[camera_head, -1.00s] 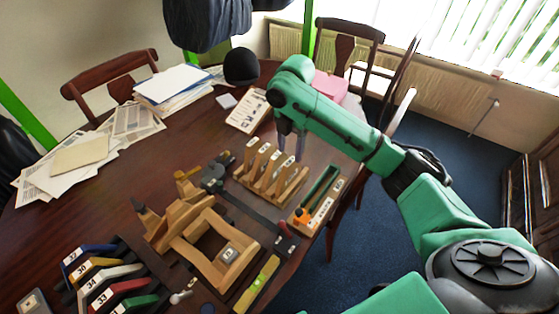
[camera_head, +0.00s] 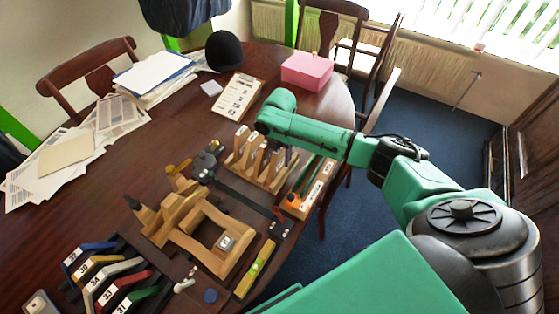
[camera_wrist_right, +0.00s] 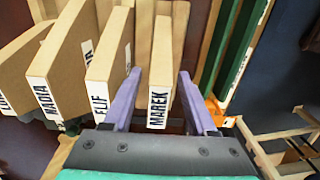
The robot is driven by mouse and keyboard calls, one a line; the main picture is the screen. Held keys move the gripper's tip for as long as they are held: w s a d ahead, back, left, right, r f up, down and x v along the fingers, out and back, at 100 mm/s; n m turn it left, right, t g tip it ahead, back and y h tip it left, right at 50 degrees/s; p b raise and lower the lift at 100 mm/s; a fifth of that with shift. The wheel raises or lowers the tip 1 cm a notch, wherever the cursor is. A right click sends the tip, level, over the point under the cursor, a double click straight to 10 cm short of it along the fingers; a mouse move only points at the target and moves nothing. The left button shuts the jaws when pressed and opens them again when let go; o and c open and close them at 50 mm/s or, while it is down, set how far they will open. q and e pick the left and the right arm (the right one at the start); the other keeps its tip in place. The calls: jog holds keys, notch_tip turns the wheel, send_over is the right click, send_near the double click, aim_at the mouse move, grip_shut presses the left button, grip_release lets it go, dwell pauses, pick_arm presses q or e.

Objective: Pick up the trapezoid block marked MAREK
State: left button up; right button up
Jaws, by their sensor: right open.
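The MAREK block (camera_wrist_right: 161,55) is a tan wooden trapezoid with a white name label at its near end. In the right wrist view it stands upright in a row. My right gripper (camera_wrist_right: 160,74) is open, with its purple fingers on either side of the MAREK block and visible gaps beside it. The left finger is between the ELIF block (camera_wrist_right: 106,58) and MAREK. In the head view the wooden rack of blocks (camera_head: 262,172) is below my right forearm, which hides part of it. My left gripper is not in view.
Green bars in a wooden holder (camera_wrist_right: 232,45) stand just right of MAREK. A wooden saddle-like frame (camera_head: 195,232) and coloured numbered pieces (camera_head: 105,275) lie to the left on the table. A pink box (camera_head: 307,72) and a printed sheet (camera_head: 238,97) are behind the rack.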

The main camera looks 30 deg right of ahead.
jog(key=shift+w, duration=0.1)
grip_shut()
pick_arm(q)
jog(key=shift+s+f, duration=0.1)
jog(key=shift+s, duration=0.45)
